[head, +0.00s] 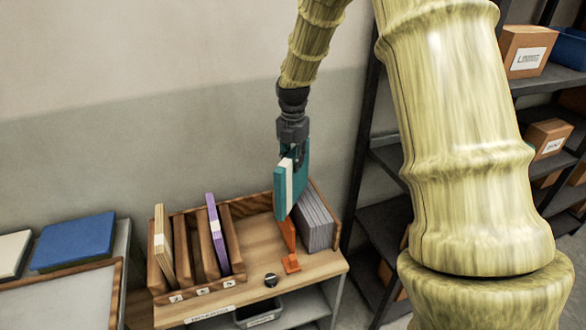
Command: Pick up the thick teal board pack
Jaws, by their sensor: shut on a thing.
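The thick teal board pack (281,201) shows teal covers with a pale band along its spine. It is upright, slightly tilted, above the right part of the wooden desk-top rack (240,273). My gripper (293,156) points down and is shut on the top of the teal board pack. The pack's lower end is close to an orange holder (288,234); I cannot tell whether they touch. The fingertips are partly hidden by the pack.
A grey block of folders (315,222) stands just right of the pack. Purple (217,236) and cream (163,247) folders stand in slots at left. A small black round thing (270,280) lies in front. Dark shelving with boxes (528,50) is at right.

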